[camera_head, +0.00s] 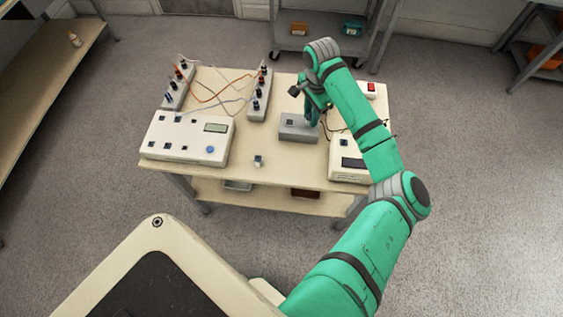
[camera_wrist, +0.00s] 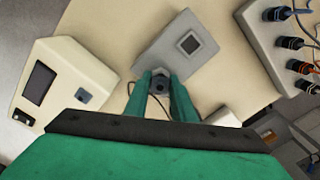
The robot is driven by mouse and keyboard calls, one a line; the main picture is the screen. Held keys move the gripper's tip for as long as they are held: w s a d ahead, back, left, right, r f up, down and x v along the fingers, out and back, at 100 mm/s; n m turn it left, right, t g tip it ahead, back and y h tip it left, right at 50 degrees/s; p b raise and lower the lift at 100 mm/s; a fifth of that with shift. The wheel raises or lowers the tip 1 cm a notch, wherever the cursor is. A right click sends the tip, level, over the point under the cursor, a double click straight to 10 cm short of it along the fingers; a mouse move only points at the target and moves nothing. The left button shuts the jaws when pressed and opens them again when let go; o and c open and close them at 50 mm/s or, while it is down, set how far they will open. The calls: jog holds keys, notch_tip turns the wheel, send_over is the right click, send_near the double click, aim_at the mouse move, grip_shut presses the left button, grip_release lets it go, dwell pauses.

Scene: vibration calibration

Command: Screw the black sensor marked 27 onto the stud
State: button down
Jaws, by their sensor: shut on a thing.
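My gripper (camera_head: 312,121) is over the right end of a grey block (camera_head: 297,134) on the table. In the wrist view, my gripper (camera_wrist: 160,100) is shut on a small dark sensor (camera_wrist: 160,86) with a paler end. No number is readable on it, so I cannot tell if it is the one marked 27. The sensor overlaps the edge of the grey block (camera_wrist: 165,45) in that view. I cannot tell whether it touches the block. The block has a dark square on top. No stud is clearly visible; the sensor and fingers may hide it.
A white box with a display (camera_head: 190,150) stands left. Another white box (camera_head: 349,163) stands right, near my arm. Two racks (camera_head: 258,108) (camera_head: 172,98) with several dark sensors and wires stand at the back. A small grey piece (camera_head: 258,161) stands at the clear front of the table.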

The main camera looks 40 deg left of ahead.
jog(key=shift+d+f, duration=0.1)
jog(key=shift+f, duration=0.55)
dwell(1.5)
jog(key=shift+s+f+m, duration=0.1)
jog(key=shift+m, duration=0.5)
jog(key=shift+s+m, duration=0.15)
jog(key=shift+m, duration=1.25)
jog(key=shift+m, duration=2)
